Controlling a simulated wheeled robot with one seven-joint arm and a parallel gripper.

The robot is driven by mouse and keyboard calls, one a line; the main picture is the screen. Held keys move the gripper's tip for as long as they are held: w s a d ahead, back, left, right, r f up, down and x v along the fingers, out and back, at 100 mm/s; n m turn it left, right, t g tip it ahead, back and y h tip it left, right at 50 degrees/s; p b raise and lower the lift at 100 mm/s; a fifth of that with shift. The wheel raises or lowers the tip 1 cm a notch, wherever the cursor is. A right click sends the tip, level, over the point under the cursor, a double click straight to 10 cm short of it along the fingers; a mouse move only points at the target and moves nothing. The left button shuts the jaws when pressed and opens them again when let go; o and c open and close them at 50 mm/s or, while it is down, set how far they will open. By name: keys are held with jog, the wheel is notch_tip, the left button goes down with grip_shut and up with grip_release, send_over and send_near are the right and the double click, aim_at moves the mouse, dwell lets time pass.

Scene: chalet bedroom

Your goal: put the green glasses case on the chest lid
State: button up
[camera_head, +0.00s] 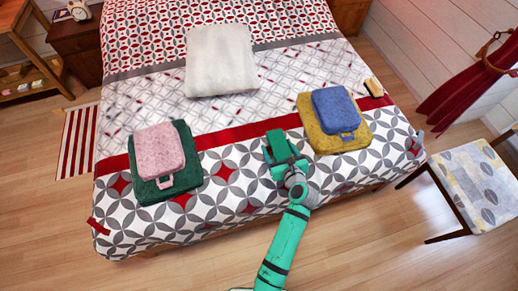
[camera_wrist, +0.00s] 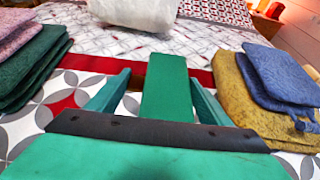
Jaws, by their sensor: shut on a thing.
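The green glasses case (camera_head: 276,140) is a long, flat-topped green block over the patterned bed cover. In the wrist view the case (camera_wrist: 167,85) lies between the two fingers and points away from me. My gripper (camera_head: 282,152) is also green and is shut on the case; in the wrist view the fingertips (camera_wrist: 160,76) meet its sides. The case's underside is hidden, so I cannot tell whether it touches the bed. I cannot make out a chest lid in either view.
A pink-on-green stack (camera_head: 158,150) lies left on the bed, and a blue-on-yellow stack (camera_head: 316,138) lies close right. A white cushion (camera_head: 222,60) is farther back. A chair (camera_head: 478,185) stands right of the bed, and a nightstand (camera_head: 76,42) stands back left.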

aim_at(270, 148)
jog(key=a, duration=0.1)
jog(key=w+a+f, duration=0.1)
jog(key=w+a, duration=0.1)
jog(key=shift+w+a+f, duration=0.1)
jog(key=shift+a+f, duration=0.05)
jog(key=shift+f, duration=0.2)
jog(key=a+f, duration=0.1)
jog(key=w+a+f, duration=0.1)
jog(key=f, duration=0.1)
jog(key=w+a+f, duration=0.1)
jog(key=f, duration=0.1)
jog(key=shift+w+a+f, duration=0.15)
jog(key=shift+w+a, duration=0.1)
jog(key=shift+a, duration=0.15)
jog(key=shift+w+a+f, duration=0.1)
jog(key=shift+f, duration=0.05)
jog(key=shift+w+a+f, duration=0.1)
jog(key=shift+a+f, duration=0.05)
jog(key=shift+f, duration=1.6)
jog(key=shift+f, duration=0.1)
jog(key=o, duration=1.2)
